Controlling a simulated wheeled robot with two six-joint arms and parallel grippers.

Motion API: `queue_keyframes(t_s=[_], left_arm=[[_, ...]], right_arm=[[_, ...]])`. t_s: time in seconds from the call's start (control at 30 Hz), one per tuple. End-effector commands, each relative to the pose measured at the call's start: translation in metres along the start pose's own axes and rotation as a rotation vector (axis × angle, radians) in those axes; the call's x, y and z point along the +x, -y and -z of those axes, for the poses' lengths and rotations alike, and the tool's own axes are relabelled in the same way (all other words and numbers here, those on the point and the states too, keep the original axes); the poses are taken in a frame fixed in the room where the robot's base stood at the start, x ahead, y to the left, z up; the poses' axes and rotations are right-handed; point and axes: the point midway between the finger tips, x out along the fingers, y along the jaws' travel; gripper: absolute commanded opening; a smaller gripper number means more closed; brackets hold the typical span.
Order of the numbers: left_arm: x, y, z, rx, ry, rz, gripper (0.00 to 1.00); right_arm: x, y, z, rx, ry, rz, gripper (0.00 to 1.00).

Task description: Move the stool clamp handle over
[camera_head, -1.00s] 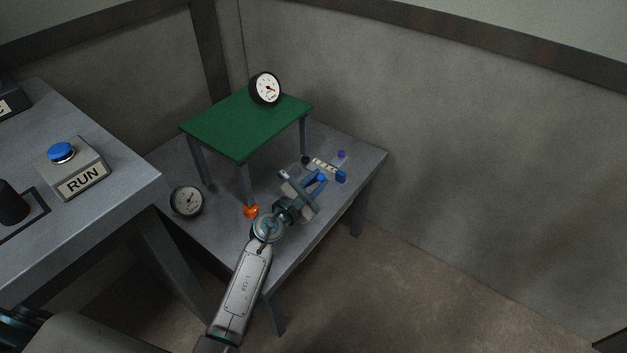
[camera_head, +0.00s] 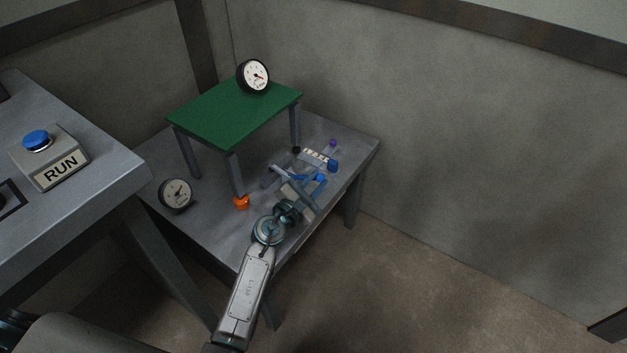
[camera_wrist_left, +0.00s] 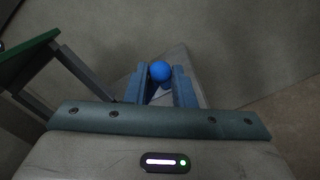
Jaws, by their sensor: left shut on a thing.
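A stool with a green top (camera_head: 225,110) and grey legs stands on the low grey table (camera_head: 225,240). My left gripper (camera_head: 312,187) is to the right of the stool, low over the table. It is shut on a round blue knob (camera_head: 320,177), which appears to be the clamp handle's end. In the left wrist view the blue knob (camera_wrist_left: 160,71) sits between the two finger tips. The rest of the handle is hidden by the fingers. My right gripper is not in view.
A gauge (camera_head: 253,76) stands on the green top, another gauge (camera_head: 175,194) on the low table. A labelled strip (camera_head: 317,156), a dark blue piece (camera_head: 333,165) and a purple piece (camera_head: 333,143) are beyond the gripper. A RUN button box (camera_head: 48,156) is left.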

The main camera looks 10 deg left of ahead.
Motion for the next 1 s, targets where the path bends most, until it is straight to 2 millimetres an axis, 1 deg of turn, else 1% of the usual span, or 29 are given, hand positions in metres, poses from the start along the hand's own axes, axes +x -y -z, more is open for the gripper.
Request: queue_keyframes(t_s=[0.03,0.2,0.57,0.8,1.0], left_arm=[[0.0,0.006,0.004,-0.003,-0.001,0.001,0.1],[0.0,0.016,0.008,-0.004,-0.001,0.001,0.1],[0.0,0.017,0.008,-0.003,-0.001,0.002,0.11],[0.0,0.026,0.015,-0.003,-0.002,0.002,0.11],[-0.001,0.027,0.015,-0.002,-0.003,0.002,0.11]], right_arm=[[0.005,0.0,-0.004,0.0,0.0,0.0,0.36],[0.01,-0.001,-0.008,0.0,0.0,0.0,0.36],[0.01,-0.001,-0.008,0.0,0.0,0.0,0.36],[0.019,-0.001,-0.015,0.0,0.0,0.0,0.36],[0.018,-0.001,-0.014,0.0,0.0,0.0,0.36]])
